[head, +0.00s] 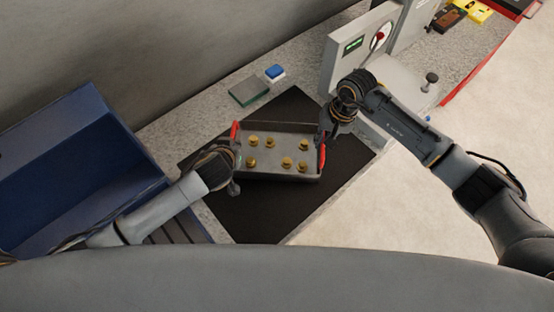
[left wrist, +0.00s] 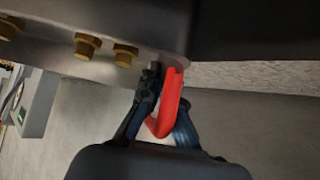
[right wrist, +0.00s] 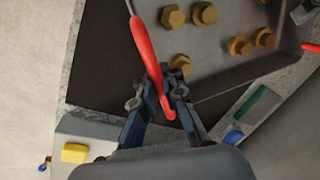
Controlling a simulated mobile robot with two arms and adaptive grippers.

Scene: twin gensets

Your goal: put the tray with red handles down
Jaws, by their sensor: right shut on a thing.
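The grey metal tray (head: 268,173) with red handles is over the black mat (head: 262,213) in the head view; I cannot tell whether it touches the mat. Several brass fittings (head: 287,162) stand in it. My right gripper (right wrist: 168,92) is shut on one red handle (right wrist: 146,48), which also shows in the head view (head: 322,157). My left gripper (left wrist: 168,90) is at the other red handle (left wrist: 170,105), with its fingers on either side of it. How tightly those fingers close is unclear. That handle's top shows in the head view (head: 234,130).
A blue bin (head: 75,150) stands left of the mat. A grey panel unit (head: 355,48) stands behind my right arm. Bare mat shows in front of the tray.

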